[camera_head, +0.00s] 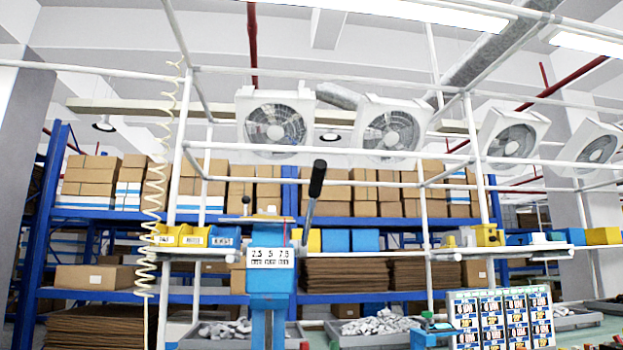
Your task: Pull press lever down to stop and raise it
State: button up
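The press lever (313,192) is a black-handled bar that stands up and leans slightly right at the middle of the view. Its thin lower rod runs down to the blue press (270,281), which carries a white number plate (270,257). The lever is in a raised position. A small dark knob (246,200) stands to the left on top of the press. My gripper is not in view, and nothing is seen touching the lever.
White frame posts (179,150) and rails surround the press. A coiled yellow hose (152,215) hangs at the left. A shelf with yellow and blue bins (366,240) runs behind. Several small display panels (490,318) stand at the lower right. Grey trays of metal parts (370,325) lie below.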

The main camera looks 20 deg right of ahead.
aim_at(319, 169)
jog(key=u, duration=0.5)
jog(key=k, duration=1.15)
jog(key=u, duration=1)
jog(key=i, duration=1.8)
jog(key=z, duration=1.2)
jog(key=i, duration=0.6)
jog(key=z, duration=0.7)
